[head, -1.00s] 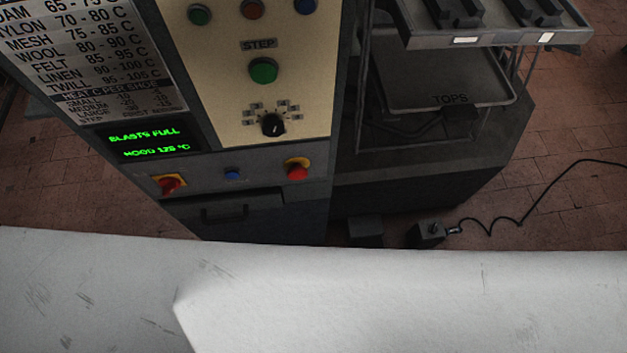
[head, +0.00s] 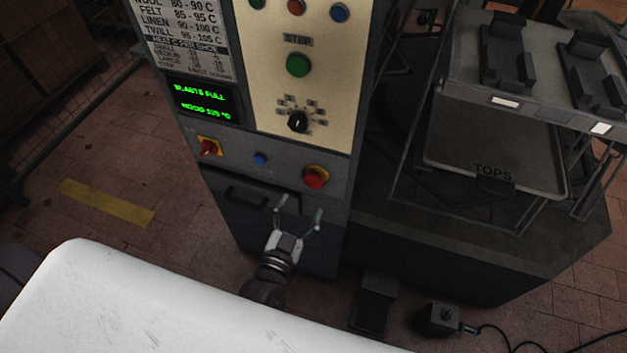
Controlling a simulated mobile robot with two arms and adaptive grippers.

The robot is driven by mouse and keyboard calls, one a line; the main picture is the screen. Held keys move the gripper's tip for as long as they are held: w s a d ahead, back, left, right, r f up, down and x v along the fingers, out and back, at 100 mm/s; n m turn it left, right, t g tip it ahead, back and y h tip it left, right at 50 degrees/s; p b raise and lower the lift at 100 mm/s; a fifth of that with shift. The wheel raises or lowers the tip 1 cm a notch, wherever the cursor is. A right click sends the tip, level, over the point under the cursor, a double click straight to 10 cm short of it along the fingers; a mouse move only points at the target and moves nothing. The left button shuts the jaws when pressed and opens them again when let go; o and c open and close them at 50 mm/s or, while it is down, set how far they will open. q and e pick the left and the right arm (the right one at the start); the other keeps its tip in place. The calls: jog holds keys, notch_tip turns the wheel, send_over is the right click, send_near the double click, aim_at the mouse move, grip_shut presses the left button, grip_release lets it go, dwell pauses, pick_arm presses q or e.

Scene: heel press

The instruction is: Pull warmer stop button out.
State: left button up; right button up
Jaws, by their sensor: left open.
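The stop button (head: 315,177) is a red mushroom head on a yellow round backing, at the right end of the grey strip on the cabinet's front in the head view. Whether it is pressed in or out cannot be told from here. My left gripper (head: 299,211) is just below it in the picture, its two fingers spread and pointing up toward the panel. It is open, with nothing between the fingers, and appears apart from the button. My right gripper is not in view.
A red rotary switch (head: 208,147) and a small blue button (head: 260,158) share the strip. Above are a black dial (head: 297,121), a green STEP button (head: 298,65) and a lit display (head: 200,99). A drawer handle (head: 247,196) sits below. A rack tray (head: 440,150) stands right.

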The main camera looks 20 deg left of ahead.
aim_at(312, 184)
pick_arm(q)
jog(key=w, duration=0.7)
jog(key=shift+w+d, duration=0.25)
jog(key=shift+w, duration=0.55)
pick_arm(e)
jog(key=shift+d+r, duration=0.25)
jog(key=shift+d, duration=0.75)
